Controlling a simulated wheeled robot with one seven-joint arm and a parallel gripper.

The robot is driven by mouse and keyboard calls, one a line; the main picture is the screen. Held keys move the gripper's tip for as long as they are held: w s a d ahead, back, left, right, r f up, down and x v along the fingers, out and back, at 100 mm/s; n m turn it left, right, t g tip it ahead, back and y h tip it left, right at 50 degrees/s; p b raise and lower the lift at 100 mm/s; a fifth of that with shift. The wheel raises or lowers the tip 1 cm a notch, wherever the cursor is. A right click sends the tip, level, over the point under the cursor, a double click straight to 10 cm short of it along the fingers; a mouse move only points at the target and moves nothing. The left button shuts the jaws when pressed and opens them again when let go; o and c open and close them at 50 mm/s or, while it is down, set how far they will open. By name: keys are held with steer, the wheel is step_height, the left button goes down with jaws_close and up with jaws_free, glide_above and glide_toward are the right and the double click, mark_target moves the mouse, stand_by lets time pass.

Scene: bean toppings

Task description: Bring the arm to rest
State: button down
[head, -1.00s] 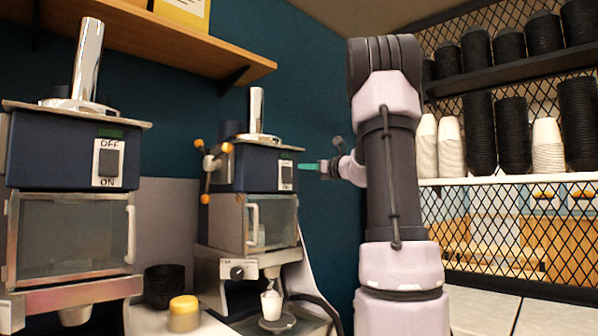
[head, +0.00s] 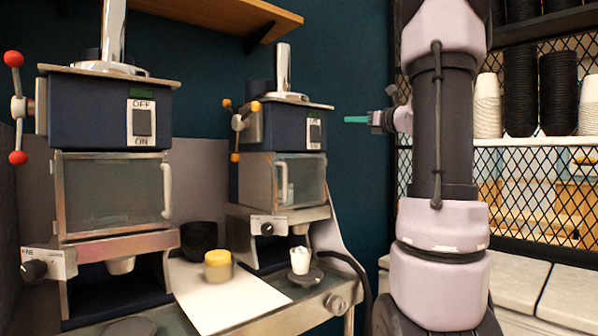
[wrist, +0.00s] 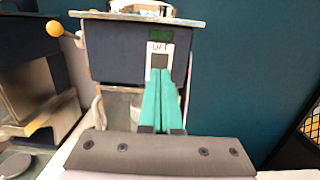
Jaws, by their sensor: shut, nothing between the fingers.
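My gripper (head: 356,119) shows in the head view as teal fingers pointing left, in front of the blue wall and right of the right-hand grinder (head: 285,130). In the wrist view the teal fingers (wrist: 163,82) are together with nothing between them. They overlap the lower part of that grinder's switch (wrist: 160,52) in the picture; I cannot tell the gap, but the head view shows the fingertips apart from the machine. My arm (head: 443,125) stands upright at the right.
A left-hand machine (head: 100,105) with red-knobbed handle stands nearer. A lattice rack (head: 545,210) with stacked cups is behind my arm at the right.

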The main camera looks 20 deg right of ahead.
steer(key=shift+a, duration=0.1)
steer(key=s+a+f+n+g+y, duration=0.1)
steer(key=s+a+f+n+g, duration=0.4)
steer(key=a, duration=0.4)
steer(key=s+a+f+n+g+y, duration=0.1)
steer(key=s+a+f+n+g, duration=0.1)
steer(key=s+a+f+n, duration=0.45)
steer(key=s+a+f+n+g+h, duration=0.1)
steer(key=s+a+f+n+h, duration=0.2)
steer(key=s+n, duration=0.4)
steer(key=s+a+f+n+g+h, duration=0.2)
steer(key=s+a+f+n+h, duration=0.1)
steer(key=s+f+n, duration=0.3)
steer(key=s+n, duration=0.2)
steer(key=n, duration=0.1)
steer(key=shift+a+f+g+h, duration=0.2)
steer(key=shift+a+g+h, duration=0.1)
steer(key=shift+a+h, duration=0.1)
stand_by(0.4)
